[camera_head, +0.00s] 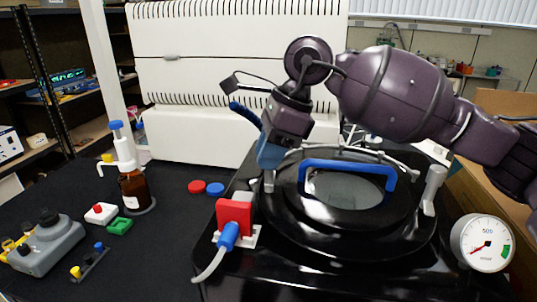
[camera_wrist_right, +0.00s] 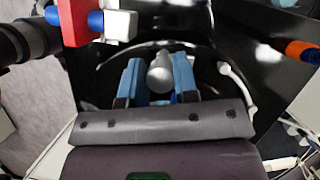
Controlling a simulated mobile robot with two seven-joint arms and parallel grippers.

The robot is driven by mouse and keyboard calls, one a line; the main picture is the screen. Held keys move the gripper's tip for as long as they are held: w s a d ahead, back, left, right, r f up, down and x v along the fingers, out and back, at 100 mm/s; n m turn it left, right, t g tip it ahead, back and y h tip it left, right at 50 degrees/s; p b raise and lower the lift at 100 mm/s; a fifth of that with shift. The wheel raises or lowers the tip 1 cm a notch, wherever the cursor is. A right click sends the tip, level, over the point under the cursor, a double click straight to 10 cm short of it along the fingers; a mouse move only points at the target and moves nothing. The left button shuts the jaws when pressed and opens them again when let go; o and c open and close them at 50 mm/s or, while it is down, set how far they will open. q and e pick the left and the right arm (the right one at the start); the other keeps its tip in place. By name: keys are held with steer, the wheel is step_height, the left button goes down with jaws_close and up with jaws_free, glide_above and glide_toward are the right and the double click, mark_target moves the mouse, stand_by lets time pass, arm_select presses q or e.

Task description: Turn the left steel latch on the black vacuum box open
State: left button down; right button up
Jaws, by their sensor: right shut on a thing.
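The black vacuum box (camera_head: 330,232) has a round lid with a small window and a blue handle (camera_head: 348,166). The left steel latch (camera_head: 269,186) stands at the lid's left edge, under my right gripper (camera_head: 268,163). In the right wrist view the latch's rounded grey end (camera_wrist_right: 160,74) lies between the two blue fingers of the right gripper (camera_wrist_right: 158,82), which is shut on it. The fingers hide part of the latch in the head view. The right steel latch (camera_head: 433,188) stands upright at the lid's right edge. My left gripper is out of view.
A red block valve (camera_head: 234,217) with a blue fitting and pale hose sits close left of the latch. A round gauge (camera_head: 483,243) stands at the right. A brown bottle (camera_head: 134,190), blue and red caps, and a grey control box (camera_head: 47,243) are further left.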

steer(key=shift+n+g+b, duration=0.3)
steer(key=shift+n, duration=0.5)
steer(key=shift+r, duration=0.1)
steer(key=o, duration=0.9)
steer(key=v, duration=1)
steer(key=shift+w+r, duration=0.1)
steer(key=shift+r, duration=0.25)
